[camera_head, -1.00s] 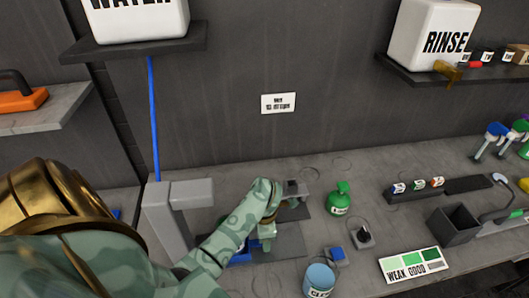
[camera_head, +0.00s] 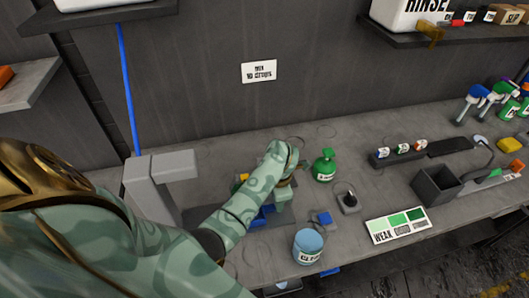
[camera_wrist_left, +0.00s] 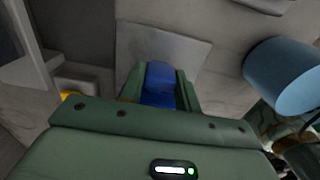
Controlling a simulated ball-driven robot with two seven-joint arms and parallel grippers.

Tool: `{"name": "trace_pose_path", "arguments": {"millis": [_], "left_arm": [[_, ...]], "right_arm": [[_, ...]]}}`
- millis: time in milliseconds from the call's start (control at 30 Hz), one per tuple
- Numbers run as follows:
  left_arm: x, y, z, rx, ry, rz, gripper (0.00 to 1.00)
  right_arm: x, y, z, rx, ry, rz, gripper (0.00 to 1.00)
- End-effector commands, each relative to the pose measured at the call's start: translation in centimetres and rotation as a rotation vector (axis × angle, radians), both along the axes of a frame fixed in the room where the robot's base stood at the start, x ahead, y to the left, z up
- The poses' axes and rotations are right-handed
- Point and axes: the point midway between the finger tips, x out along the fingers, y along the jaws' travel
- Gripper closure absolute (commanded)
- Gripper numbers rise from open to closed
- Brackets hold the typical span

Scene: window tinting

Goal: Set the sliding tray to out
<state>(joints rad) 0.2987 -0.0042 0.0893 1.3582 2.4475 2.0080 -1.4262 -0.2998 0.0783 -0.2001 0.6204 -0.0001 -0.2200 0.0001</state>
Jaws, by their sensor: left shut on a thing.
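My left gripper (camera_wrist_left: 160,92) is shut on a blue handle (camera_wrist_left: 160,78), seen between its two green fingers in the left wrist view. A flat grey plate (camera_wrist_left: 172,44), which looks like the sliding tray, lies just beyond the handle. In the head view the blue part (camera_head: 262,215) shows beside my left forearm, which hides much of the tray and the fingers. I cannot tell how far the tray is slid.
A blue-grey cup (camera_head: 308,246) stands near the bench's front edge. A green bottle (camera_head: 324,168), a black switch (camera_head: 348,198) and a WEAK/GOOD card (camera_head: 396,225) lie to the right. A grey post (camera_head: 152,195) stands left of the arm.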

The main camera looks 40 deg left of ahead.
Motion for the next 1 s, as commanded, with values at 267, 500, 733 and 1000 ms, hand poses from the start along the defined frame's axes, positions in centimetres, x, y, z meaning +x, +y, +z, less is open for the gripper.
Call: {"name": "trace_pose_path", "arguments": {"millis": [267,500,733,1000], "left_arm": [[0.6,-0.6,0.0,-0.002,0.001,-0.002,1.00],[0.6,-0.7,0.1,-0.003,0.000,-0.003,0.45],[0.6,-0.5,0.0,-0.001,0.001,-0.002,0.45],[0.6,-0.5,3.0,0.001,-0.002,-0.002,0.45]], "right_arm": [[0.0,-0.2,-0.2,-0.002,0.000,0.001,0.64],[0.0,-0.2,-0.2,-0.002,0.000,0.001,0.64],[0.0,-0.2,-0.2,-0.002,0.000,0.001,0.64],[0.1,-0.2,1.0,-0.003,-0.002,0.001,0.64]]}}
